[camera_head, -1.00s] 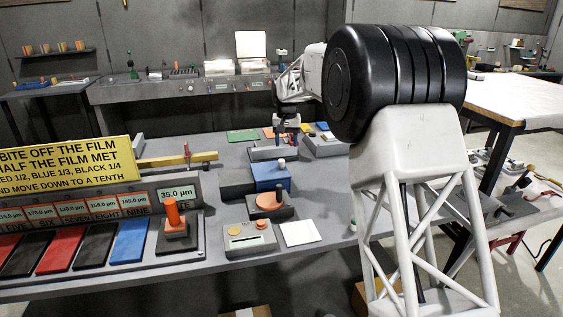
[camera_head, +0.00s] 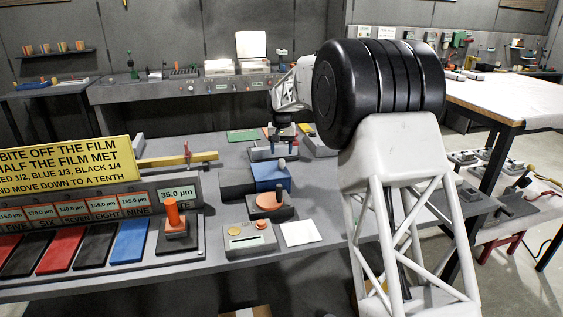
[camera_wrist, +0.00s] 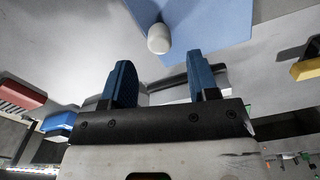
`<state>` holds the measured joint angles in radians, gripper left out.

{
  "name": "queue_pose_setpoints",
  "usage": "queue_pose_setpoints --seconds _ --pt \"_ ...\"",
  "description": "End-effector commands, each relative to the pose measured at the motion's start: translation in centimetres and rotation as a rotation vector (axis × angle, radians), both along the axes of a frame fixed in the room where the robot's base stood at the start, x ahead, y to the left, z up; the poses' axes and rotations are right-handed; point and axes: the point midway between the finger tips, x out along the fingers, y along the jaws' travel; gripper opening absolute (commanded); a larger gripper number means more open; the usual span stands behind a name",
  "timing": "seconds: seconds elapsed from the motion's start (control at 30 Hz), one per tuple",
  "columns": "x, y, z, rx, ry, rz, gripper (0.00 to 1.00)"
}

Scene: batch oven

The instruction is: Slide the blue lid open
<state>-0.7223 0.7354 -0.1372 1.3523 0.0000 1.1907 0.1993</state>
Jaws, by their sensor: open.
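The blue lid (camera_head: 272,178) lies on top of a dark grey box (camera_head: 237,184) in the middle of the bench. A pale knob (camera_head: 281,164) stands on it near its back right part. In the wrist view the blue lid (camera_wrist: 205,28) fills the top middle, and the off-white knob (camera_wrist: 158,39) shows just beyond the fingertips. My gripper (camera_head: 283,146) is behind the lid in the head view, above a low grey block (camera_head: 262,154). Its two blue fingers (camera_wrist: 161,75) are spread, with nothing held between them. They look apart from the knob.
In front of the lid is a block with an orange disc (camera_head: 267,202), then a grey box with a yellow button (camera_head: 234,231) and a white card (camera_head: 299,233).

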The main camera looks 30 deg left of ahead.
Motion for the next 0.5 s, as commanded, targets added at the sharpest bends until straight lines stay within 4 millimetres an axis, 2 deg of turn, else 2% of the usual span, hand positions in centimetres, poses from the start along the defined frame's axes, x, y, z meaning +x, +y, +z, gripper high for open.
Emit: queue_pose_setpoints --seconds 0.2,0.5 --pt "0.0 0.0 -2.8 -0.001 0.002 0.000 0.54" --pt "0.0 0.0 -5.1 0.000 0.001 0.000 0.54"
